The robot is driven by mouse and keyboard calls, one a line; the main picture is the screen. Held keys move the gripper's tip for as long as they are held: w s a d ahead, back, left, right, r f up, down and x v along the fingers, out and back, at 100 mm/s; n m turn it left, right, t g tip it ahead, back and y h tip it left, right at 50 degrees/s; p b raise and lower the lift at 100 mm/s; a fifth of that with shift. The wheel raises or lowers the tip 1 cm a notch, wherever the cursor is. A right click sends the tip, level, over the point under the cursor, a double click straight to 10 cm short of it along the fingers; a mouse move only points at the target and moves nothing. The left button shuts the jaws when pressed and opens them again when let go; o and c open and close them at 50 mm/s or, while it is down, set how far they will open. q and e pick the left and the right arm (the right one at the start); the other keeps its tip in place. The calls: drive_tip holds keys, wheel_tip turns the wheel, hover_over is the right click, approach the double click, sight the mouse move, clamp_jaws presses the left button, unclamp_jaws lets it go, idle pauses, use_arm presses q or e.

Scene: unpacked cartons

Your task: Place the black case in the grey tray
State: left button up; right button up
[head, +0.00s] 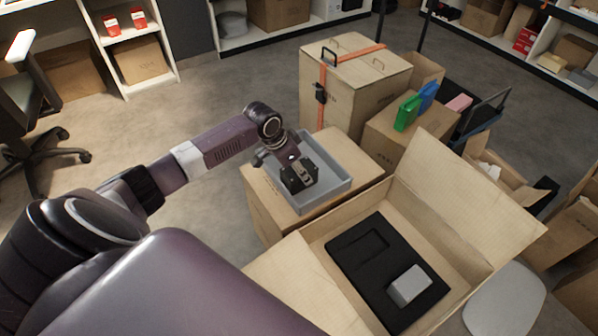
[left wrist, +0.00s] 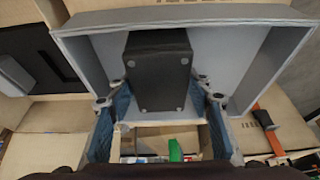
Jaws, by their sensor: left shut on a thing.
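My left gripper (head: 285,160) reaches over the grey tray (head: 336,193) from the left. It is shut on the black case (left wrist: 158,70), with one finger on each side of it in the left wrist view. The case (head: 292,185) is within the tray's outline in the head view, partly covered by the gripper. I cannot tell whether it touches the tray floor. The tray also shows behind the case in the left wrist view (left wrist: 85,22). It sits on a closed carton (head: 262,198). My right gripper is not in view.
An open carton (head: 482,213) at the front right holds a black foam insert (head: 357,275) with an empty recess and a grey block (head: 409,286). A tall strapped carton (head: 350,90) and a carton bearing green and blue items (head: 407,112) stand behind the tray.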

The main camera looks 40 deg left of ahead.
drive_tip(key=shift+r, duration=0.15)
use_arm(q)
drive_tip(key=shift+f, duration=0.15)
drive_tip(key=o, duration=1.2)
drive_tip(key=shift+o, duration=0.2)
drive_tip(key=shift+s+a+r, duration=0.1)
drive_tip(key=shift+r, duration=0.35)
drive_tip(key=p+v, duration=0.3)
drive_tip(key=v, duration=0.7)
drive_tip(key=shift+s+r, duration=0.1)
drive_tip(key=shift+r, duration=0.05)
drive_tip(key=shift+s+r, duration=0.25)
drive_tip(key=shift+r, duration=0.2)
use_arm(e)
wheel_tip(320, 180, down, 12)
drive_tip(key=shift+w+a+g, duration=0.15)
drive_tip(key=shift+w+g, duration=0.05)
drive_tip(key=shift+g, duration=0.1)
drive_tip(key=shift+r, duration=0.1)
